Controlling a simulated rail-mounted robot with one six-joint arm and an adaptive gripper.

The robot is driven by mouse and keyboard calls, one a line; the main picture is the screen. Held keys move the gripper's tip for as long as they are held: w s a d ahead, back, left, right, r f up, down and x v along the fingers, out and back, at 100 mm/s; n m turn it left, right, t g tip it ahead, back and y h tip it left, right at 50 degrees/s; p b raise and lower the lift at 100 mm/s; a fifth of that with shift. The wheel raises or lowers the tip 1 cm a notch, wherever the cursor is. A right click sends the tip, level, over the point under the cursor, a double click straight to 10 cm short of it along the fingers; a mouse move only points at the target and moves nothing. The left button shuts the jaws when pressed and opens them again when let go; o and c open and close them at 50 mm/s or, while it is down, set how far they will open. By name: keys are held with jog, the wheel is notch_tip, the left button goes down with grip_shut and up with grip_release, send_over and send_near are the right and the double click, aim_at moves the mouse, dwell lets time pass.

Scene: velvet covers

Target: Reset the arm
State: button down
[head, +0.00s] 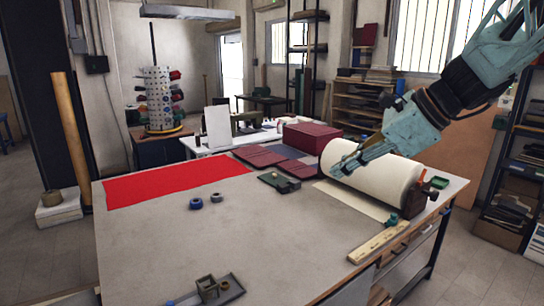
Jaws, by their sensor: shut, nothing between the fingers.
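My arm reaches in from the upper right of the head view. My gripper (343,166) is shut and empty. It points down and to the left, in front of the large cream roll (375,178) on the right part of the worktable (230,240). I cannot tell whether it touches the roll; it appears above the table.
The table's front middle is clear. Shelves (515,190) stand at the right.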

jog(key=s+a+f+n+g+h+b, duration=0.1)
jog(key=s+a+f+n, duration=0.15)
jog(key=s+n, duration=0.65)
jog(key=s+d+f+n+h+b, duration=0.1)
jog(key=s+d+f+n+h, duration=0.2)
jog(key=s, duration=1.2)
jog(key=s+d+f+n+h+b, duration=0.2)
jog(key=s+n, duration=0.7)
jog(key=s, duration=0.5)
jog(key=shift+s+d+f+n+g+h, duration=0.3)
jog(key=shift+s+d+f+n+h, duration=0.15)
jog(key=shift+d+f, duration=0.4)
